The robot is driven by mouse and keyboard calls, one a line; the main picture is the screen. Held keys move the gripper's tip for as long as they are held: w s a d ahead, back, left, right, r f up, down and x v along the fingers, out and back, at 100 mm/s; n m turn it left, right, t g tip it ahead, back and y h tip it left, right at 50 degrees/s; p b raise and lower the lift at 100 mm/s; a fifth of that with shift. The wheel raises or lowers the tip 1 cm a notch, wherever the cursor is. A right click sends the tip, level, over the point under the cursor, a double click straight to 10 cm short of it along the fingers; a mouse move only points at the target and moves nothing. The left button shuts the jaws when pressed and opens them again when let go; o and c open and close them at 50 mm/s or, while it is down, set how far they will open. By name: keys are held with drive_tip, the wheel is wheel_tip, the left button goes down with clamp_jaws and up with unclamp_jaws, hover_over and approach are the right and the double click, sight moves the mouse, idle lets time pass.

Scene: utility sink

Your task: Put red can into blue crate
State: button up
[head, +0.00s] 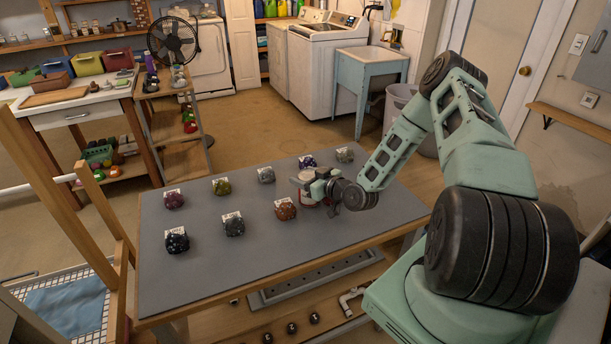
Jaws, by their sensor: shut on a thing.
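My gripper (317,187) is at the right part of the grey table top, shut on a small can with red and pale parts (308,178). The can is mostly hidden by the fingers, and I cannot tell whether it touches the table. A small blue bin (58,66) stands on the counter at the upper left.
The grey table top (290,245) carries several round dark, green, orange and purple stones with small cards. An orange-brown one (285,209) lies close to my gripper. The table's front area is bare. A wooden frame (62,185) rises at its left.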

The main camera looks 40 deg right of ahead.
drive_tip(key=shift+f, duration=0.15)
drive_tip(key=o, duration=1)
drive_tip(key=shift+c, duration=0.2)
